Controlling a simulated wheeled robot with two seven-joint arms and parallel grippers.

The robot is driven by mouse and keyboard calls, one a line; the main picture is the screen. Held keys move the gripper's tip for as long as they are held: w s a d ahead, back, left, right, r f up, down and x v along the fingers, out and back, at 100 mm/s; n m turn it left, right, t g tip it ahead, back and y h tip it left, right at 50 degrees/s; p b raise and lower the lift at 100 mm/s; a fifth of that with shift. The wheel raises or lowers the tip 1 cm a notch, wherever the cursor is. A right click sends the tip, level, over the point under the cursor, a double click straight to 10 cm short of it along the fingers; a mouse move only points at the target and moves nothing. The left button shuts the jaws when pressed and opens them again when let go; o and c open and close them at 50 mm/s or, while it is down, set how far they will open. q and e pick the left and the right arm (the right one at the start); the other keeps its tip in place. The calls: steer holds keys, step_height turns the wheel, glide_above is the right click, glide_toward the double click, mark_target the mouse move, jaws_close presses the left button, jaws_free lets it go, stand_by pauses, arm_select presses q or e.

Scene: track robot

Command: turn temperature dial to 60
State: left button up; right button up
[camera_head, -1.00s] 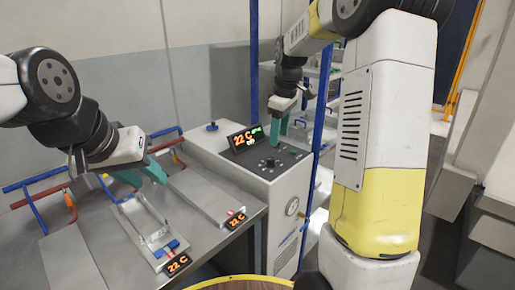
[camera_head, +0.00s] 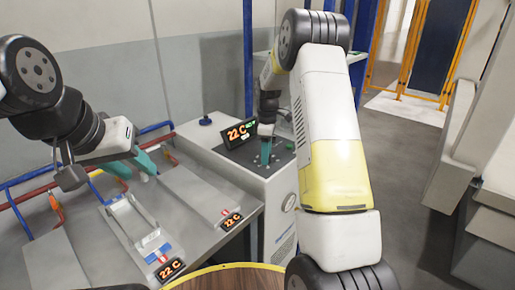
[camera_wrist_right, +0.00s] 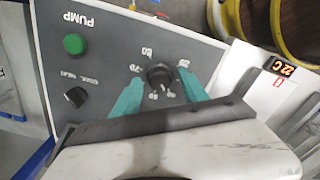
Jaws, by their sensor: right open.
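The temperature dial (camera_wrist_right: 160,77) is a small black knob on the grey control panel (camera_wrist_right: 108,55), with numbers printed around it, including 60 and 70. My right gripper (camera_wrist_right: 159,80) is open, its teal fingers on either side of the dial; contact cannot be told. In the head view my right gripper (camera_head: 266,150) points down at the panel, and the dial is hard to make out there. My left gripper (camera_head: 138,163) is open and empty above the metal bench at left.
A green button (camera_wrist_right: 75,44) marked PUMP and another black knob (camera_wrist_right: 76,96) sit beside the dial. The bench (camera_head: 60,262) carries metal fixtures and two small 22 C displays (camera_head: 171,270) (camera_head: 231,220). A round wooden top (camera_head: 235,280) stands in front. Open floor lies at right.

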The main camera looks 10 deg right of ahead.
steer(key=shift+f, duration=0.2)
jaws_close()
stand_by(0.3)
